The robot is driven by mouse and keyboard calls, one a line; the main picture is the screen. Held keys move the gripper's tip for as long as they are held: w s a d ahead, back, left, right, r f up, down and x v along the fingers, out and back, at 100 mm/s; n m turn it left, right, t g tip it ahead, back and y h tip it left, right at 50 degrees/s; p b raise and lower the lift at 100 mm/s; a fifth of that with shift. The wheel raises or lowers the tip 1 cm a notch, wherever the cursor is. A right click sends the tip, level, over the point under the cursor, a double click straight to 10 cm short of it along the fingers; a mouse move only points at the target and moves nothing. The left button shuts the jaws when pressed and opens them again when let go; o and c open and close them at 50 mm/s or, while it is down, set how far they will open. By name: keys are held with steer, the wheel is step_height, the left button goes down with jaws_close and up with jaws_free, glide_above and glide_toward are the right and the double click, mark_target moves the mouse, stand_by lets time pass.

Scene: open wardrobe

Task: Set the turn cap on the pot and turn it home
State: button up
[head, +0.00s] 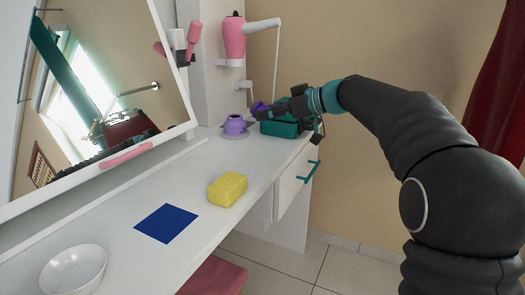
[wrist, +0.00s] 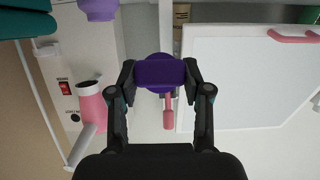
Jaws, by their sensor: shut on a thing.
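The lilac pot (head: 235,125) stands on the white counter near the back wall, with a narrow neck and no cap on it. Part of it shows at the top edge of the wrist view (wrist: 98,8). My gripper (head: 266,110) is shut on the dark purple turn cap (head: 258,106), up and to the right of the pot and apart from it. In the wrist view the cap (wrist: 160,72) sits between both fingertips; its underside is hidden.
A teal box (head: 280,128) stands right of the pot, below my gripper. A yellow sponge (head: 228,189), a blue square (head: 166,223) and a white bowl (head: 73,270) lie nearer. A pink hair dryer (head: 234,40) hangs above; the mirror (head: 110,90) leans at left.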

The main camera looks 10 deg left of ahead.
stand_by(0.3)
steer(key=shift+f+b, duration=1.1)
steer(key=shift+f, duration=1.4)
steer(key=shift+r, duration=0.1)
